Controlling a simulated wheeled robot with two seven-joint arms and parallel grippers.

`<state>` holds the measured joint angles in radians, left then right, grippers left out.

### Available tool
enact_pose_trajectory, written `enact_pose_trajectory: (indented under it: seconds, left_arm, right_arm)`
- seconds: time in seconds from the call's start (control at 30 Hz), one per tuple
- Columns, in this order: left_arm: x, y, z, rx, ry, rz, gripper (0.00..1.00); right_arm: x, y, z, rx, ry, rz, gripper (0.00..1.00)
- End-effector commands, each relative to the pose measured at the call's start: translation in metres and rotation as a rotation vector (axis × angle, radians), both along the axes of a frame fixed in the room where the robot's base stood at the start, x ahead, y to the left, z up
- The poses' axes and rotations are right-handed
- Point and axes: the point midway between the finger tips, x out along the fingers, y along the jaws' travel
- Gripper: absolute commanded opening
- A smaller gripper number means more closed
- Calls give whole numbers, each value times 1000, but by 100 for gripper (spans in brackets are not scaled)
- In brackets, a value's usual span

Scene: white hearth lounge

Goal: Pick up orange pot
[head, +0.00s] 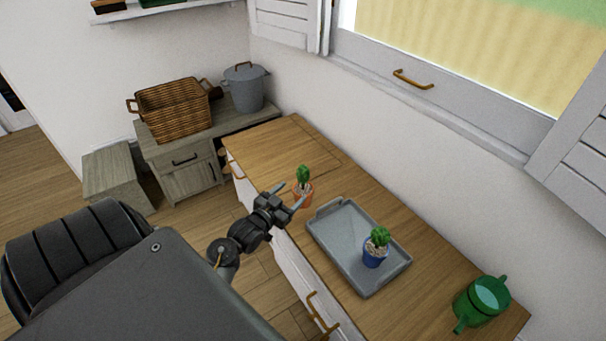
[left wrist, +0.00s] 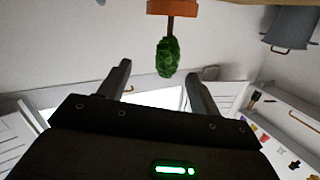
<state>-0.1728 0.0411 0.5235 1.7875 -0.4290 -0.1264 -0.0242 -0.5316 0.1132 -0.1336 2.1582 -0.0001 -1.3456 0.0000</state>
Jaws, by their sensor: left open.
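The orange pot (head: 304,197) holds a green cactus (head: 304,175) and stands upright on the wooden counter, by its front edge. My left gripper (head: 292,196) reaches in from the left, open, with its fingertips close to the pot. In the left wrist view, which is upside down, the orange pot (left wrist: 173,8) is at the top edge and partly cut off. Its cactus (left wrist: 168,58) shows in the gap between the tips of my left gripper (left wrist: 158,72). I cannot tell whether a finger touches the pot. My right gripper is not in view.
A grey tray (head: 334,243) with a blue pot (head: 375,253) holding another cactus lies just right of the orange pot. A green watering can (head: 481,304) stands at the counter's right end. The wooden counter (head: 275,145) is clear behind the pot. A wicker basket (head: 172,108) is farther back.

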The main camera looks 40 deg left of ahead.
Motion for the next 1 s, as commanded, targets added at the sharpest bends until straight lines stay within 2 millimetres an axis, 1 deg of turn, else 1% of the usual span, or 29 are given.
enact_pose_trajectory:
  seconds: [0.03,0.1,0.27,0.33,0.63,0.73,0.9,1.0]
  left_arm:
    - [3,6,3,-6,-36,4,64]
    - [4,11,8,-11,-75,7,64]
    - [5,14,10,-15,-102,7,64]
    - [9,14,10,-15,-103,7,64]
    - [53,18,9,-15,-102,7,64]
    - [59,19,9,-15,-100,8,64]
    - [63,19,9,-15,-100,8,64]
    - [73,20,7,-16,-101,8,64]
  right_arm:
    - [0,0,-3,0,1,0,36]
    - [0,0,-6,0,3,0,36]
    - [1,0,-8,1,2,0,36]
    - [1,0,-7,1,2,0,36]
    - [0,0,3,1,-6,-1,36]
    - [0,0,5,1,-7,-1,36]
    - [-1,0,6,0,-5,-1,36]
    - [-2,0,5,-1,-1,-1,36]
